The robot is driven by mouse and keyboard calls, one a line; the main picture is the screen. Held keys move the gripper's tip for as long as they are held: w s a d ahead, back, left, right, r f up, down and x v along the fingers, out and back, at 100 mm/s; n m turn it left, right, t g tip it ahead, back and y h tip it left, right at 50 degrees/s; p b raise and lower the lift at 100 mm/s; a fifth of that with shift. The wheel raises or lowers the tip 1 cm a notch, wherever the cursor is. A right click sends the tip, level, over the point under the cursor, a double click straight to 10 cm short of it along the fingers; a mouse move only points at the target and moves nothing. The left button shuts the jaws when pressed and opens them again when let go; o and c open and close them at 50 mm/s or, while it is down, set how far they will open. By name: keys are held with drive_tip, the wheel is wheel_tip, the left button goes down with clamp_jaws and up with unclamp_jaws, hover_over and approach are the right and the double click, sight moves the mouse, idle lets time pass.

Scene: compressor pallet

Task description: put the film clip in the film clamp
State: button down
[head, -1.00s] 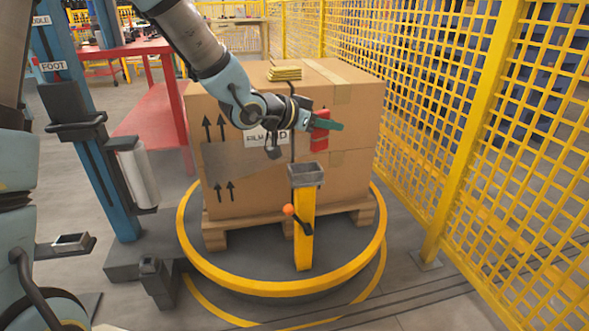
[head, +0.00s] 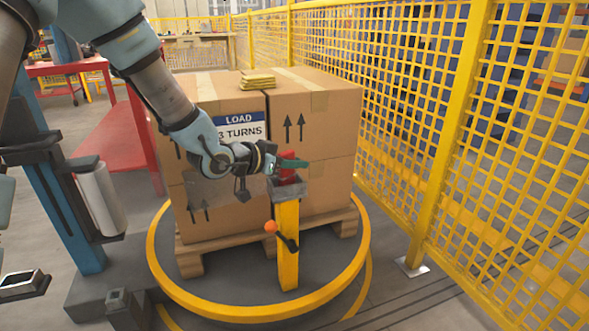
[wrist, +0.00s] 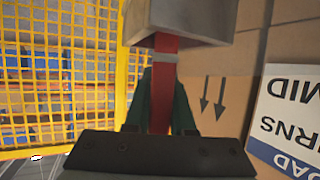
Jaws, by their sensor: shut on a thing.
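The film clip is a red upright strip (head: 288,162) between the green fingers of my gripper (head: 294,163). My gripper is shut on it; the wrist view also shows the red clip (wrist: 163,98) between the two green fingers (wrist: 165,110). The film clamp is a yellow post with a grey box-shaped top (head: 288,190) and an orange-knobbed lever (head: 271,227). The clip's lower end meets the opening of the grey top. In the wrist view the grey top (wrist: 190,22) hides that end, so its depth inside cannot be told.
Stacked cartons (head: 320,135) on a wooden pallet (head: 345,228) stand close behind the clamp, on a turntable with a yellow rim (head: 240,316). Yellow mesh fencing (head: 440,120) runs along the right. A blue column with a film roll (head: 100,200) stands at left.

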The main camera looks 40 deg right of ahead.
drive_tip(key=shift+f, duration=0.25)
drive_tip(key=shift+f, duration=0.1)
drive_tip(key=shift+f, duration=0.15)
drive_tip(key=c, duration=0.8)
unclamp_jaws()
drive_tip(key=shift+o, duration=0.2)
drive_tip(key=shift+r, duration=0.3)
drive_tip(key=p+v, duration=0.2)
drive_tip(key=v, duration=1)
drive_tip(key=shift+p, duration=0.4)
drive_tip(key=shift+a+f, duration=0.1)
drive_tip(key=shift+f, duration=0.05)
